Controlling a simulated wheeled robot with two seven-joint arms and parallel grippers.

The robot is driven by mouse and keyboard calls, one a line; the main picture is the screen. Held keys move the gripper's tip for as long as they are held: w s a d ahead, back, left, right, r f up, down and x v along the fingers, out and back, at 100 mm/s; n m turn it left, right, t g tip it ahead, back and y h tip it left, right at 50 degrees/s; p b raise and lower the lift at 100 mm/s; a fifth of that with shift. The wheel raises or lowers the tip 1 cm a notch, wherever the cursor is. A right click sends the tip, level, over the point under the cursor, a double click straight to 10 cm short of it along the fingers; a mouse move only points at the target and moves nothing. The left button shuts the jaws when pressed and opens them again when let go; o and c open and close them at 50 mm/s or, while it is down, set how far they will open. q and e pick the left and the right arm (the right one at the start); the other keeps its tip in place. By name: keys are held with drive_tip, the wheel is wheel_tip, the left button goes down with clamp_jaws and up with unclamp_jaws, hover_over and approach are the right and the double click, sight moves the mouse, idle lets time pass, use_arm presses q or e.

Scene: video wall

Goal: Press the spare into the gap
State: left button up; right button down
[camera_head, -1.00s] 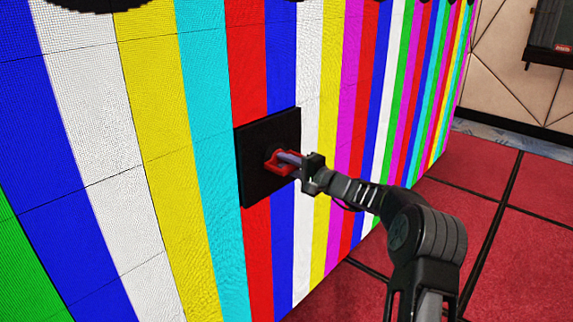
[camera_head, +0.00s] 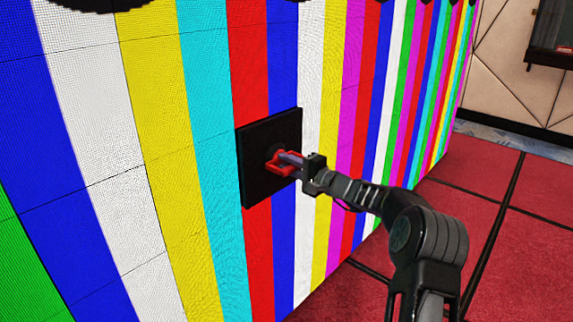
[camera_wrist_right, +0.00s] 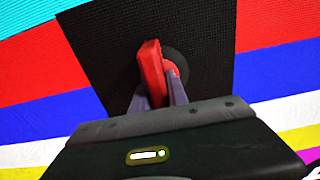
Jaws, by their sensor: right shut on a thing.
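The spare is a dark, unlit square panel (camera_head: 257,187) with a textured face, at the middle of the striped video wall. In the right wrist view the panel (camera_wrist_right: 105,60) fills the upper middle. A red handle (camera_wrist_right: 151,70) on a round dark disc (camera_wrist_right: 177,62) sits on its face. My right gripper (camera_head: 284,158) is shut on the red handle, its two fingers on either side of it. The panel hides the gap behind it. My left gripper is not in view.
The lit video wall (camera_head: 150,120) has coloured vertical stripes and runs back to the right. Red floor (camera_head: 485,180) with dark seams lies open at the right. A dark box-like unit (camera_head: 552,35) is on the beige back wall (camera_head: 495,75).

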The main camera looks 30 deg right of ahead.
drive_tip(key=shift+w+a+r+b, duration=0.1)
drive_tip(key=shift+w+r+b, duration=0.15)
drive_tip(key=shift+b, duration=0.7)
idle(1.9)
drive_tip(key=shift+x, duration=0.9)
idle(1.9)
drive_tip(key=shift+r, duration=0.15)
idle(1.5)
